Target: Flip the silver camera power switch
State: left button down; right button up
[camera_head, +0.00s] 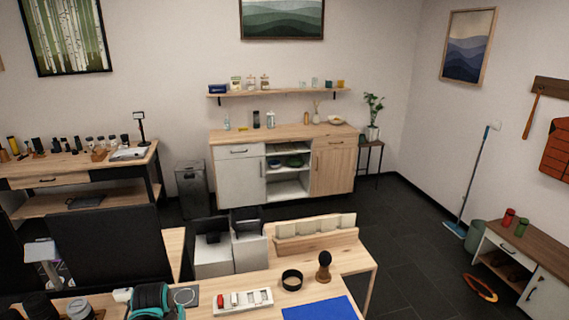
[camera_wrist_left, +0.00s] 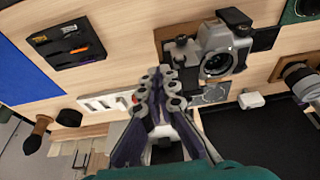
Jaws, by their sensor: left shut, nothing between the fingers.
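The silver camera (camera_wrist_left: 216,48) is in the upper right of the left wrist view, with its black lens facing the viewer and a dark block on top. It is on a wooden base with dark parts beside it. Its power switch is too small to make out. The camera is not visible in the head view. My left gripper (camera_wrist_left: 160,85) is shut and empty, its fingertips to the lower left of the camera. My right gripper is in neither view.
A black tray with pens (camera_wrist_left: 66,44), a white tray (camera_wrist_left: 105,102) and a small white box (camera_wrist_left: 250,100) surround the gripper. A large lens (camera_wrist_left: 300,76) is at right. In the head view, a brush (camera_head: 324,267) stands by a blue mat (camera_head: 318,308).

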pick_arm(q)
jog(key=p+v, duration=0.5)
jog(key=v, duration=0.1)
dwell(0.3)
jog(key=s+d+f+m+t+b, duration=0.2)
jog(key=s+d+f+t+b, duration=0.1)
jog(key=s+d+b, duration=0.7)
jog(key=shift+s+m+t+h, duration=0.4)
jog(key=shift+s+t, duration=0.1)
jog(key=shift+s, duration=0.2)
